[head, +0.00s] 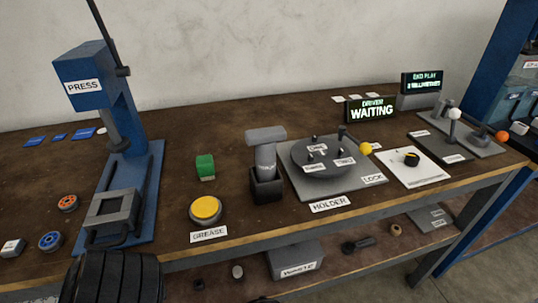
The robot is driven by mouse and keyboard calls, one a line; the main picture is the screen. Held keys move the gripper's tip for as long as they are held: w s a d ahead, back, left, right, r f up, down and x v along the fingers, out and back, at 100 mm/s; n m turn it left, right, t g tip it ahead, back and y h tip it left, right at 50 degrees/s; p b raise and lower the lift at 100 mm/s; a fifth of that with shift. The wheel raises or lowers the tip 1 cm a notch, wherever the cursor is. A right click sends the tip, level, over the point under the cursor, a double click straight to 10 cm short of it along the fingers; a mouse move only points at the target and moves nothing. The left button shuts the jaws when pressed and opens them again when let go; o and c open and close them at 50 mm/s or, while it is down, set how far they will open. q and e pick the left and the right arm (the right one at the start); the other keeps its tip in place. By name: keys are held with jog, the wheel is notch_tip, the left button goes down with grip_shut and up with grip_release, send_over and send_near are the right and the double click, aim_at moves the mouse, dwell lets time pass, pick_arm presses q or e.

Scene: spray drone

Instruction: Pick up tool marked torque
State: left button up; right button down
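No tool with a clearly readable "torque" mark shows in the head view. A grey T-shaped tool (266,137) stands upright in a dark block (267,187) near the middle of the bench. Small letters on its handle are too blurred to read. To its right a round dark plate (321,172) carries several small tags too small to read for certain, with short dark posts. It sits on a grey base (294,190) near the labels HOLDER (330,204) and LOCK (373,179). Neither gripper can be made out in view.
A blue press (120,90) stands left. A yellow GREASE button (205,208) and green block (205,166) are left of the tool. A yellow-knobbed lever (365,149) is beside the plate. A black ribbed object (112,277) fills the lower left.

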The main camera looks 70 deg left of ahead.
dwell(0.4)
jog(key=c, duration=1.7)
grip_release()
jog(key=shift+d, duration=0.1)
jog(key=o, duration=1.7)
